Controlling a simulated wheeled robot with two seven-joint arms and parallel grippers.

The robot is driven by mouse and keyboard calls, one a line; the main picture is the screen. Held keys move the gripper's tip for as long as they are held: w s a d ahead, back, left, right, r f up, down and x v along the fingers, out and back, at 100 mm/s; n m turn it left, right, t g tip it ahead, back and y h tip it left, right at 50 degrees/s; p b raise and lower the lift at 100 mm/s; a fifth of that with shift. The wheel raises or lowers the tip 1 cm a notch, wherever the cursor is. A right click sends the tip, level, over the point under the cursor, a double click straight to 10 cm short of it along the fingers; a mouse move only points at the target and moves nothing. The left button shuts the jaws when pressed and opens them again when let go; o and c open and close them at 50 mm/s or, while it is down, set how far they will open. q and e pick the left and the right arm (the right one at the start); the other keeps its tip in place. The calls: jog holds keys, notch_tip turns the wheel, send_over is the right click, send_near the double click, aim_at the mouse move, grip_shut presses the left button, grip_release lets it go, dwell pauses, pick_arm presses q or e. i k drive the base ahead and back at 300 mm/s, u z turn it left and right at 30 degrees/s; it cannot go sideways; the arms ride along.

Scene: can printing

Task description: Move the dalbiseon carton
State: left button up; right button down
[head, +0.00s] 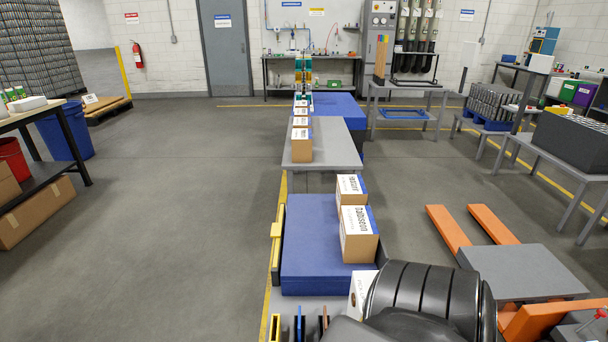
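The dalbiseon carton (357,246) is a brown box with a white printed top, and its lettering appears to read "Dalbiseon". It stands upright near the right edge of a blue platform (312,262) in the lower middle of the head view. A black rounded shape, which looks like part of my own arm, fills the bottom right, just below the carton. Neither gripper's fingers show in this view.
A similar carton (350,190) stands right behind it. A partly hidden white box (362,290) is in front. A grey table (330,152) beyond holds a row of cartons. An orange pallet jack (448,229) is at right.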

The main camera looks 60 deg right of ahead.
aim_at(358, 233)
jog(key=i, duration=2.35)
jog(key=z, duration=2.9)
